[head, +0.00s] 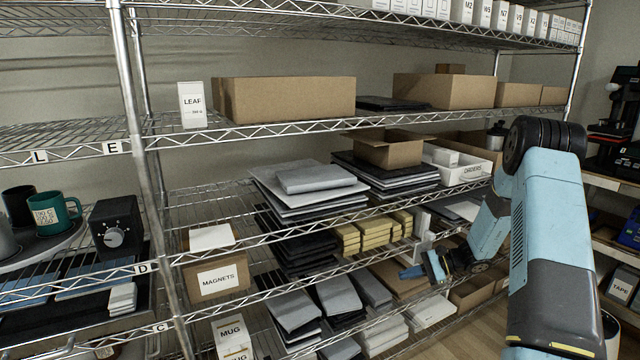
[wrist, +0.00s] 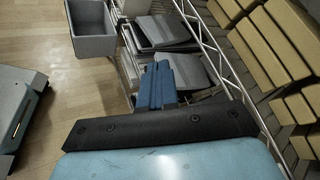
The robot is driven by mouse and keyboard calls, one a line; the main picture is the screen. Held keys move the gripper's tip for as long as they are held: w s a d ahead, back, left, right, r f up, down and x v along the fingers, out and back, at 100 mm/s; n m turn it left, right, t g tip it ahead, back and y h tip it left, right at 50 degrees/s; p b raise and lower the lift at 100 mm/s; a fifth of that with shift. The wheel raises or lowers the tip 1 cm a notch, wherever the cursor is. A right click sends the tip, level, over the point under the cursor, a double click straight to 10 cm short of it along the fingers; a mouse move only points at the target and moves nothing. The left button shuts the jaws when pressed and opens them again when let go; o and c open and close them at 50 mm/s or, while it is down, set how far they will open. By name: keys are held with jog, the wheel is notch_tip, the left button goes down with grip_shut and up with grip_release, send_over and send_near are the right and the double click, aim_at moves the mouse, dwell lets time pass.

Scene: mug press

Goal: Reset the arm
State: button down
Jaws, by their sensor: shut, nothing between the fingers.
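My arm (head: 545,220) reaches down at the right of the head view and bends back toward the shelf rack. My gripper (head: 412,272) is low, in front of the rack's lower shelves, with blue fingers. In the wrist view my gripper (wrist: 157,85) has its blue fingers together, with nothing held between them. The fingers appear beside a shelf's wire edge, though whether they touch anything is hard to tell.
The wire rack (head: 160,220) holds several yellow boxes (head: 375,232), dark and grey stacks, and a MAGNETS box (head: 216,278). A green mug (head: 53,213) stands at left. A grey bin (wrist: 93,30) shows in the wrist view. Wood floor (wrist: 50,35) is open beside the rack.

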jog(key=s+a+r+n+g+h, duration=0.1)
jog(key=s+a+r+n+h, duration=0.25)
jog(key=s+r, duration=0.65)
jog(key=s+a+r+n+g+h, duration=0.1)
jog(key=s+a+r+n+h, duration=0.4)
jog(key=r, duration=0.9)
jog(key=s+d+r+n+t+h, duration=0.1)
jog(key=s+r+t, duration=0.1)
jog(key=s, duration=0.5)
jog(key=s+d+r+n+t+h, duration=0.1)
jog(key=s+d+r+t+h, duration=0.1)
jog(key=s+r, duration=0.3)
jog(key=s+d+r+n+t+h, duration=0.1)
jog(key=s+r+n+t+h, duration=0.1)
jog(key=s, duration=0.9)
jog(key=shift+s+d+r, duration=0.15)
jog(key=shift+d+r, duration=0.15)
jog(key=shift+r, duration=0.5)
